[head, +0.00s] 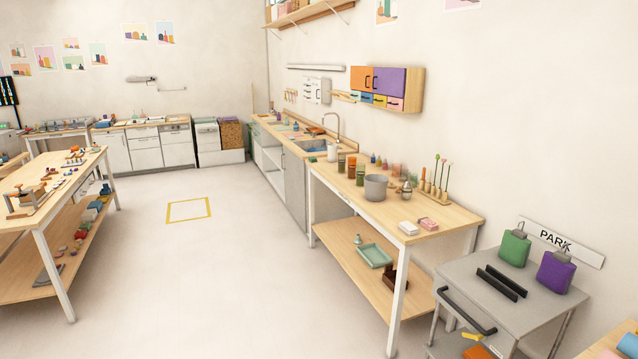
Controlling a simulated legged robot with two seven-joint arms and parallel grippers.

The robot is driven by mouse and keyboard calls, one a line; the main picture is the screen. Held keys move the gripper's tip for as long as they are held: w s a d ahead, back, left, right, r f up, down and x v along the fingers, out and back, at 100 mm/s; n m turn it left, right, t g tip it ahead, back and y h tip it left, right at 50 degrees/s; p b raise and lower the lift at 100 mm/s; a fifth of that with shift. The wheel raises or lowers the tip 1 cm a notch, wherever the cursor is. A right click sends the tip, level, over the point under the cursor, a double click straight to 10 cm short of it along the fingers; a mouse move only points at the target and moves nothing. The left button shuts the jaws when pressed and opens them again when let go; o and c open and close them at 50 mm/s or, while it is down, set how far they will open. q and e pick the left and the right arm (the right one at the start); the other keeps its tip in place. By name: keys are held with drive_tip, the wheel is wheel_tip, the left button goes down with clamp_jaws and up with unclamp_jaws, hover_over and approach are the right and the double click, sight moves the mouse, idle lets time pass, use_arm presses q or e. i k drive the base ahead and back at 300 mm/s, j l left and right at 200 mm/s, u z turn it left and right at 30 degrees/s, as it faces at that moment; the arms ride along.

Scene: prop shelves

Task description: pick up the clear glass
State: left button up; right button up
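I cannot pick out the clear glass with certainty. Small glass-like vessels stand on the wooden table at the right (440,221), among them an amber-green one (341,163) and a green one (360,174). Some faint, see-through shapes (398,170) stand behind the grey pot (376,188), and they are too small to tell apart. Neither of my grippers shows in the head view.
A workbench (75,188) with small objects is at the left. The floor (205,270) between is clear, with a yellow square marking (172,221).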

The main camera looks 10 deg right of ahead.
sight(341, 156)
drive_tip(key=i, duration=3.4)
drive_tip(key=i+j, duration=0.1)
drive_tip(key=i, duration=1.6)
drive_tip(key=i+z, duration=0.2)
drive_tip(key=i, duration=0.6)
